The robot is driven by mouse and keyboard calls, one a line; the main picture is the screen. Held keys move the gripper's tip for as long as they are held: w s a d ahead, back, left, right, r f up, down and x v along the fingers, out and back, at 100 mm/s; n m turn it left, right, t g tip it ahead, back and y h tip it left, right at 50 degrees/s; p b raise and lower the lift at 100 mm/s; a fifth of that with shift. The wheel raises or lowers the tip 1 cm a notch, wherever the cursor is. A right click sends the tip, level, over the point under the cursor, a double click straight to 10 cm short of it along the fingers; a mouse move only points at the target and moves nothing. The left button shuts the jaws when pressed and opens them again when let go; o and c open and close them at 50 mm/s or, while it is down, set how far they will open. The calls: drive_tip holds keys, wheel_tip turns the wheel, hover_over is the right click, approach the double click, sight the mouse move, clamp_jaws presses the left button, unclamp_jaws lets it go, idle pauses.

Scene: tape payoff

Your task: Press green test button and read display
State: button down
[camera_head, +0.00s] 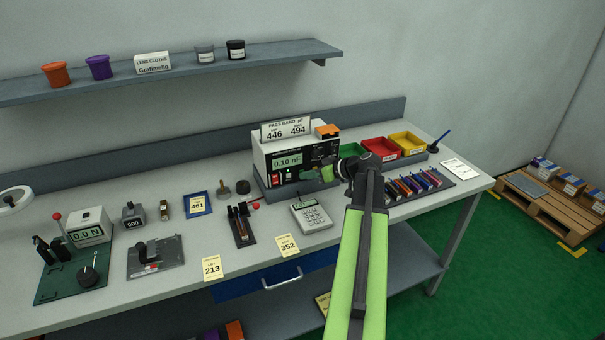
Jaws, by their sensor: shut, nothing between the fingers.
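The tester (262,158) is a white box with a black front panel, standing at the back middle of the workbench. Its display (287,160) reads "0.10 nF". A sign on top (286,130) says "PASS BAND pF" with 446 and 494. My gripper (311,175) is shut and empty, at the right part of the tester's front panel. I cannot tell whether it touches the panel. The green test button cannot be made out; my gripper and green wrist cover part of the panel there.
Green, red (381,149) and yellow (407,141) bins stand right of the tester. A rack of coloured parts (418,186) lies before them. A shelf (190,70) hangs above. Bare bench top shows at the front right.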

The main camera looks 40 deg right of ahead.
drive_tip(key=shift+s+a, duration=0.35)
drive_tip(key=shift+s, duration=0.4)
drive_tip(key=shift+s+a, duration=0.3)
drive_tip(key=shift+s, duration=0.5)
drive_tip(key=shift+s+a, duration=0.35)
drive_tip(key=shift+s, duration=0.4)
drive_tip(key=shift+s+a, duration=0.3)
drive_tip(key=shift+s, duration=0.5)
